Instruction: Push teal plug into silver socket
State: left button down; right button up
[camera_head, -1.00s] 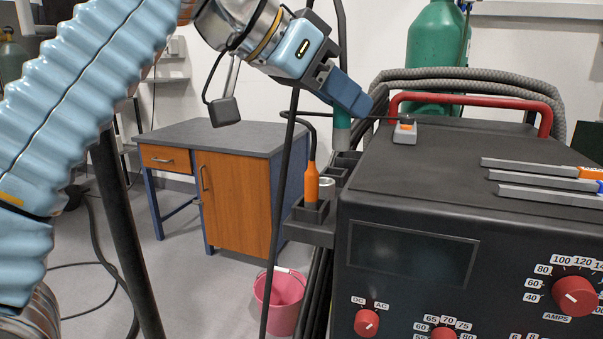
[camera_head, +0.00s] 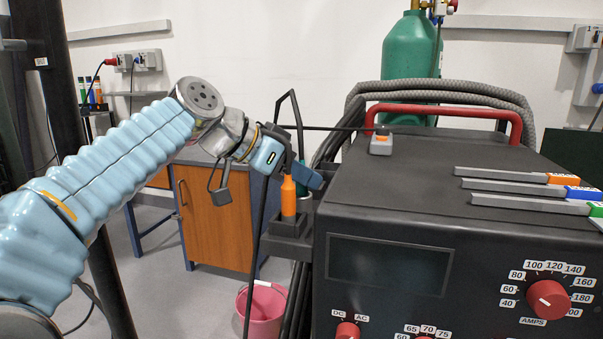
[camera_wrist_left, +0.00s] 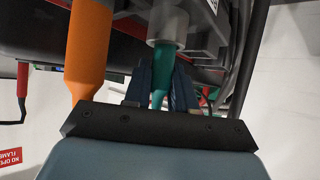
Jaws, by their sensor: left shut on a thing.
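My left gripper (camera_head: 312,179) is low beside the black box's left side, just behind an orange-handled part (camera_head: 288,198). In the left wrist view its two dark blue fingers (camera_wrist_left: 160,82) are shut on the teal plug (camera_wrist_left: 165,56). The plug's far end meets the silver socket (camera_wrist_left: 168,24), a pale round cylinder, roughly in line with it. I cannot tell how deep the plug sits in it. In the head view the plug and socket are hidden behind the gripper and the orange part. My right gripper is not in view.
The orange part also stands close beside my fingers in the left wrist view (camera_wrist_left: 88,45). A pink bucket (camera_head: 262,312) stands on the floor below.

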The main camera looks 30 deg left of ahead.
pick_arm(q)
jog(key=shift+f, duration=0.15)
jog(key=c, duration=0.9)
grip_release()
jog(key=shift+c, duration=0.2)
jog(key=shift+r, duration=0.3)
jog(key=v, duration=1.2)
jog(key=shift+f, duration=0.1)
